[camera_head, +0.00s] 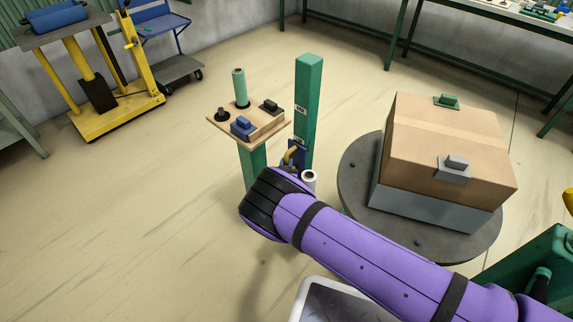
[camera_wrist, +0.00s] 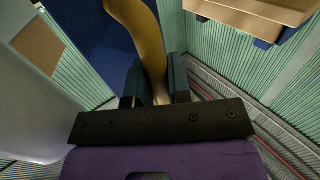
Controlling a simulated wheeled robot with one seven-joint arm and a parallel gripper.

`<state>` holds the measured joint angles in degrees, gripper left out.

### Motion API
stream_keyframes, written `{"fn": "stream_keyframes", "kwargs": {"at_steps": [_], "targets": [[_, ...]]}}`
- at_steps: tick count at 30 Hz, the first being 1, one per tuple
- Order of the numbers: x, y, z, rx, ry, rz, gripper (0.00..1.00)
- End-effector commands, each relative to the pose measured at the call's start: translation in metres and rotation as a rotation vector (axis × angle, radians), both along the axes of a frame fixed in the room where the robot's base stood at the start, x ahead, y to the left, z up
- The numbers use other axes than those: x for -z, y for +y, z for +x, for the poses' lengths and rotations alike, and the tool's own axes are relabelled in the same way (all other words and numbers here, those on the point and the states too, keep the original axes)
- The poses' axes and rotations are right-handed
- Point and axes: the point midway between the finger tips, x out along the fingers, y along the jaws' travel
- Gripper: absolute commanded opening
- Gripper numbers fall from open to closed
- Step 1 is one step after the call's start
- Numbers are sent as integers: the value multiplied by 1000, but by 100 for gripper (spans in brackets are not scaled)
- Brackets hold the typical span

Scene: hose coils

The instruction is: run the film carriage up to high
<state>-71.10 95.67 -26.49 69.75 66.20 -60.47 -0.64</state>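The film carriage (camera_head: 294,160) is a small dark blue block low on the green mast (camera_head: 308,110), with a yellow curved handle (camera_head: 290,154) and a white film roll (camera_head: 309,178) beside it. In the wrist view the yellow handle (camera_wrist: 148,40) runs down between the two dark fingers of my gripper (camera_wrist: 155,82), which are close together on either side of it. A dark blue face (camera_wrist: 90,40) lies behind it and the pale roll (camera_wrist: 30,100) fills the left edge. In the head view my purple arm hides my gripper and the carriage's lower part.
A wooden tray (camera_head: 262,133) on a green post stands left of the mast, carrying a green cylinder (camera_head: 239,86) and a blue block (camera_head: 242,127). A cardboard box (camera_head: 440,135) sits on a round grey turntable (camera_head: 360,190) at right. Floor (camera_head: 180,220) at left is clear.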

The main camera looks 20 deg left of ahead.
Motion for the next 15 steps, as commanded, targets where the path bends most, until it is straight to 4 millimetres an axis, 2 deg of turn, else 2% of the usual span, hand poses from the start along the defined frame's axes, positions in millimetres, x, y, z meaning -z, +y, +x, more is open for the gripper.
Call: {"fn": "stream_keyframes", "kwargs": {"at_steps": [8,15], "targets": [[-2,0,0,0,0,1,0],[-26,1,1,1,-4,3,0]]}}
